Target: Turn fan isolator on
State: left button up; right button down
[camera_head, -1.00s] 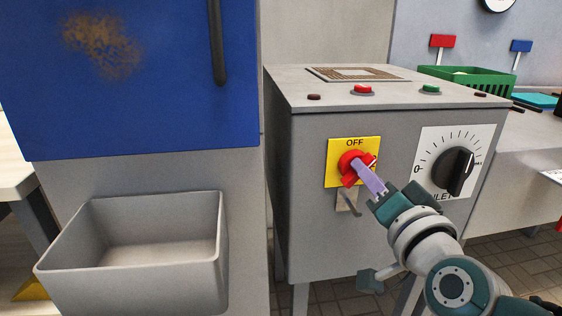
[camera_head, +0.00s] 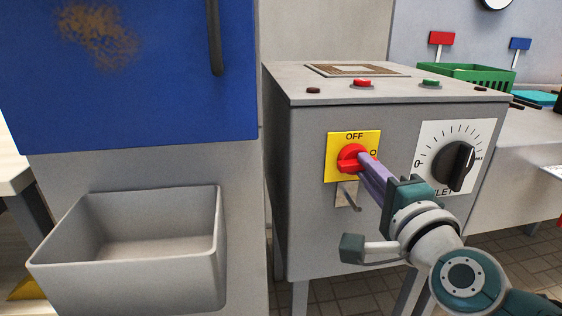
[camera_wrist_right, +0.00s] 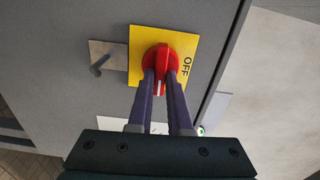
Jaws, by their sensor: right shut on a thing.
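The fan isolator is a red rotary handle (camera_head: 352,158) on a yellow plate (camera_head: 340,172) marked OFF at the top, on the front of the grey cabinet. My right gripper (camera_head: 366,163) reaches it from the lower right, its purple fingers shut on the red handle. In the right wrist view the two fingers (camera_wrist_right: 160,85) lie on either side of the red handle's grip (camera_wrist_right: 160,58), and a white mark on the grip shows between them. The handle's grip looks roughly horizontal in the head view. The left gripper is not in view.
A metal hasp (camera_head: 347,196) hangs just below the yellow plate. A black dial (camera_head: 454,166) sits to its right. Red (camera_head: 362,83) and green (camera_head: 431,83) buttons are on the cabinet top. A grey bin (camera_head: 130,245) juts out at the left, below a blue door (camera_head: 130,80).

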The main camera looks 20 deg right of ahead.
jog(key=shift+m, duration=0.4)
jog(key=c, duration=0.8)
grip_release()
jog(key=shift+c, duration=0.2)
jog(key=shift+s, duration=0.1)
jog(key=p+v, duration=0.1)
jog(key=v, duration=0.8)
jog(key=shift+s+a, duration=0.15)
jog(key=shift+s, duration=0.2)
